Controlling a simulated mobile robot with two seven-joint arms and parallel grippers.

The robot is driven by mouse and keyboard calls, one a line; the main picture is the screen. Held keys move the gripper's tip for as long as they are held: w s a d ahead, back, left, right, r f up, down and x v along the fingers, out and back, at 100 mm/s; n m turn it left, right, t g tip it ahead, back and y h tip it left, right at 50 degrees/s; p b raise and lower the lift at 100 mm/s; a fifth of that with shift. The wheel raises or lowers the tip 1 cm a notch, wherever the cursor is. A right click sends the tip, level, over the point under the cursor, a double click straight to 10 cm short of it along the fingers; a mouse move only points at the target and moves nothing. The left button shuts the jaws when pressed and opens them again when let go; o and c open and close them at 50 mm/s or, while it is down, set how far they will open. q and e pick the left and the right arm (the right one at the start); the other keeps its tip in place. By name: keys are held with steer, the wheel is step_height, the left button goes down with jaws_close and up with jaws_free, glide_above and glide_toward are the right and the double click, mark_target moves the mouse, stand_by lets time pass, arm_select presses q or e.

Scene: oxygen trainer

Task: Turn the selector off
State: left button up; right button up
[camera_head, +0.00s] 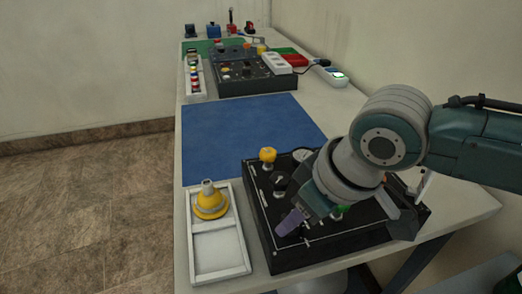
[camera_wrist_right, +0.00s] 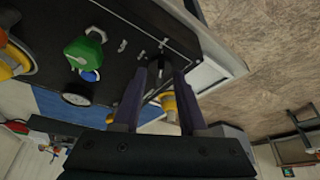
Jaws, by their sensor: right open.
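The black control panel (camera_head: 330,247) lies on the table. Its selector, a dark knob with a pale mark (camera_head: 280,182), is near the left side, in front of a yellow knob (camera_head: 267,155). My right gripper (camera_head: 292,220) is over the panel's front left part; one purple fingertip shows clearly there. In the right wrist view my right gripper (camera_wrist_right: 159,72) is open, with a small dark part of the panel seen between its fingertips; I cannot tell contact. My left gripper is not in view.
A white tray (camera_head: 220,268) with a yellow cone-shaped part (camera_head: 209,203) stands left of the panel. A green knob (camera_wrist_right: 85,50) and a round gauge (camera_wrist_right: 77,98) sit on the panel. A bare blue mat (camera_head: 245,130) lies behind; another device (camera_head: 250,85) stands beyond it.

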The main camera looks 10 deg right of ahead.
jaws_close()
stand_by(0.3)
stand_by(0.4)
